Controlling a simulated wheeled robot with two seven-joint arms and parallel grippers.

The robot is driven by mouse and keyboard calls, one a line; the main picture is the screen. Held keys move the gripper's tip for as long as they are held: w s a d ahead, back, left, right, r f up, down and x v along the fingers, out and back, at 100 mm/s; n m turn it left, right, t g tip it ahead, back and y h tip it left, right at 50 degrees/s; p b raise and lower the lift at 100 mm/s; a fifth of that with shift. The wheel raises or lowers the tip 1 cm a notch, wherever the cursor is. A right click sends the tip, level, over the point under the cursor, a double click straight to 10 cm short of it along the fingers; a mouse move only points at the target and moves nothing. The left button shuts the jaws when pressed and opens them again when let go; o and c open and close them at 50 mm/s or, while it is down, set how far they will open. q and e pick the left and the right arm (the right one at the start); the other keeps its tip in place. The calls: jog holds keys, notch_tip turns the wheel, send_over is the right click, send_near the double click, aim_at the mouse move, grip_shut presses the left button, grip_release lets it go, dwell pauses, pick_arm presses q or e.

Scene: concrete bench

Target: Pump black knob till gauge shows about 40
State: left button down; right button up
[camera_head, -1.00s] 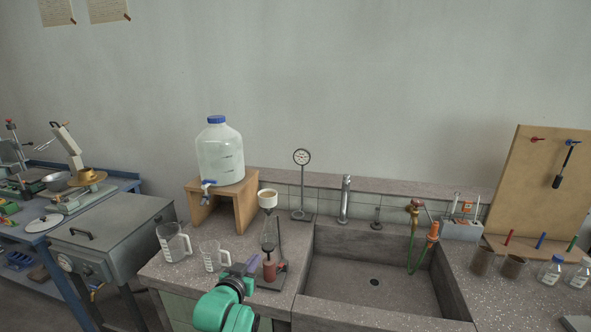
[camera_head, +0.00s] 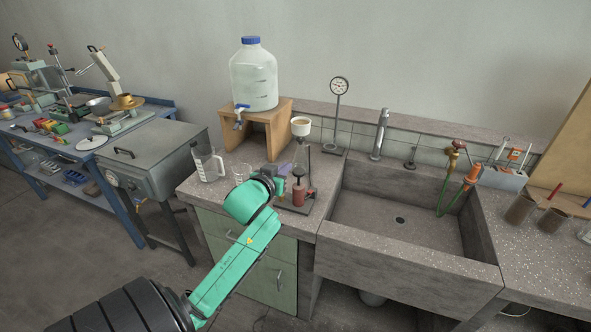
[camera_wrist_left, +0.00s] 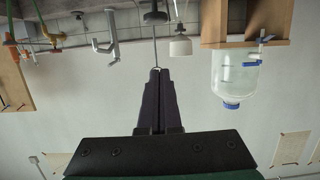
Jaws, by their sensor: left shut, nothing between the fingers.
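The round white gauge (camera_head: 340,86) stands on a thin post behind the sink's left corner; its reading is too small to tell. A red cylinder (camera_head: 298,191) stands on a flat base at the bench front, below a white funnel (camera_head: 301,126) and glass flask. I cannot make out a black knob clearly on it. My left gripper (camera_head: 287,168) is beside this apparatus, on its left, fingers shut and empty. In the left wrist view, which is upside down, the shut fingers (camera_wrist_left: 156,72) cover the gauge's dial. My right gripper is out of view.
A large water bottle (camera_head: 253,76) stands on a wooden stand (camera_head: 281,118) behind two measuring jugs (camera_head: 209,164). The sink (camera_head: 385,215) with its tap (camera_head: 380,134) lies to the right. A grey metal cabinet (camera_head: 150,147) is at the left.

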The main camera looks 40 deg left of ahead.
pick_arm(q)
jog(key=p, duration=0.1)
send_over(296, 175)
notch_tip(296, 175, down, 2)
jog(key=shift+a+f, duration=0.1)
notch_tip(296, 175, down, 3)
jog(key=shift+f+p, duration=0.1)
jog(key=shift+p, duration=0.2)
jog(key=shift+s+f, duration=0.15)
jog(key=shift+f, duration=0.25)
